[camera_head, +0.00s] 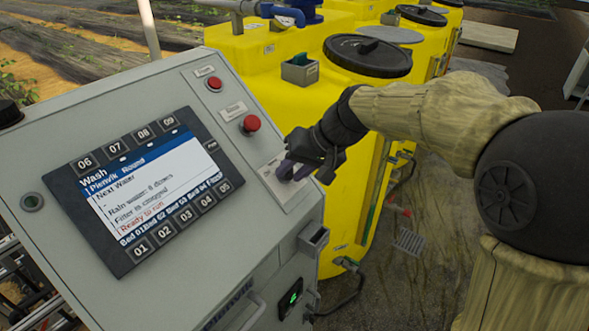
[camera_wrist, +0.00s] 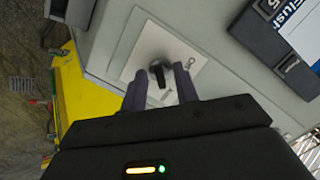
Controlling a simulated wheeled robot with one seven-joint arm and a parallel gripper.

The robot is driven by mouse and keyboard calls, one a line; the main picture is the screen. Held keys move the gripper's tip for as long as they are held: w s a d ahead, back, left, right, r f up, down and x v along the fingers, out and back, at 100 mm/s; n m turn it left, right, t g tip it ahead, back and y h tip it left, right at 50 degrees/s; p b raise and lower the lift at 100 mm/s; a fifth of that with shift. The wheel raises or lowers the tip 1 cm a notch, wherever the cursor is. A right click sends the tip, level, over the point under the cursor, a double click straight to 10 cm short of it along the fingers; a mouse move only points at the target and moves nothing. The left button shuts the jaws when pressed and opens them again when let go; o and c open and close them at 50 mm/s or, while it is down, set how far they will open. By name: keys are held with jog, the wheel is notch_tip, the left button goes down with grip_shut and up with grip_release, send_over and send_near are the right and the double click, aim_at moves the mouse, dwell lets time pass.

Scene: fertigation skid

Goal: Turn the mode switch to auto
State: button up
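The mode switch is a dark knob (camera_wrist: 158,74) on a pale square plate (camera_wrist: 150,42). In the head view, my gripper hides most of the knob, and the plate (camera_head: 291,197) sits at the right end of the grey panel. My gripper (camera_head: 291,172) is at the plate. In the wrist view, the two purple-grey fingers of my gripper (camera_wrist: 160,82) stand on either side of the knob. Pale plate shows between fingers and knob, so the gripper looks open around it. The small plate markings are too blurred to read surely.
Two red buttons (camera_head: 251,124) (camera_head: 214,83) stick out of the panel up from the switch. A screen with keys (camera_head: 145,195) lies to the left. Yellow tanks (camera_head: 350,120) stand close behind the panel. A grey box (camera_head: 313,238) juts out below the switch.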

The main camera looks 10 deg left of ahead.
jog(key=b+v, duration=0.1)
jog(key=v, duration=1.6)
jog(key=shift+d+r, duration=0.15)
jog(key=d+f+m+t+h, duration=0.1)
jog(key=d+f+m+h, duration=0.1)
jog(key=d+f, duration=0.5)
jog(key=d+f+m+h, duration=0.2)
jog(key=d+f, duration=0.1)
jog(key=f, duration=0.8)
jog(key=s+d+f+h, duration=0.3)
jog(key=s+d+f, duration=0.6)
jog(key=s+f, duration=0.2)
notch_tip(320, 180, down, 2)
jog(key=shift+f+m, duration=0.1)
jog(key=shift+m, duration=0.3)
